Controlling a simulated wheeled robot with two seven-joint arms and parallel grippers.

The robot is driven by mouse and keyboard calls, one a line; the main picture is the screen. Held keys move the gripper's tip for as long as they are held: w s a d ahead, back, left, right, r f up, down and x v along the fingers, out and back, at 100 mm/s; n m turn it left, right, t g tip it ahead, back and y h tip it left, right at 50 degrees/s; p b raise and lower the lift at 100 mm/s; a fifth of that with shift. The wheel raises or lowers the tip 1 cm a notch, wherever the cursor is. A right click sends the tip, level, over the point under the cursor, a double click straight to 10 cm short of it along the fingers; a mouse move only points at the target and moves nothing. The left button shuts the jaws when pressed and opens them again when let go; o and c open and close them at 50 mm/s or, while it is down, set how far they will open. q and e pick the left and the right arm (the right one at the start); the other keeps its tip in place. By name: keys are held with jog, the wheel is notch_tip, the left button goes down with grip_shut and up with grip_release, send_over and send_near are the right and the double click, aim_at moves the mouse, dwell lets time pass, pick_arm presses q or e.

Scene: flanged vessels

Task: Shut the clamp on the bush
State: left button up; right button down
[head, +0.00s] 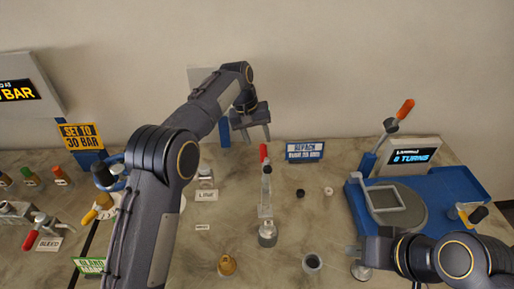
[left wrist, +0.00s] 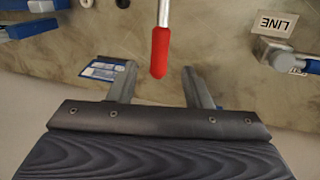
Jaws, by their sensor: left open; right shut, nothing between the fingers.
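The clamp (head: 266,200) stands upright on the table in the middle of the head view. Its metal lever rises to a red handle (head: 263,152), and a round metal part, likely the bush (head: 267,236), sits at its foot. In the left wrist view the red handle (left wrist: 160,52) lies between the two fingertips in the picture, touching neither. My left gripper (head: 256,138) is open and empty, just beyond the handle's tip. My right gripper (head: 350,249) is shut and empty at the lower right, well apart from the clamp; my arm partly hides it.
A blue station (head: 450,183) with an orange-handled lever (head: 400,115) stands at the right. A LINE fitting (head: 206,182) is left of the clamp. Small rings lie to its right.

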aim_at(262, 152)
pick_arm(q)
jog(key=p+x, duration=0.1)
jog(key=x, duration=0.5)
jog(key=shift+f, duration=0.25)
grip_shut()
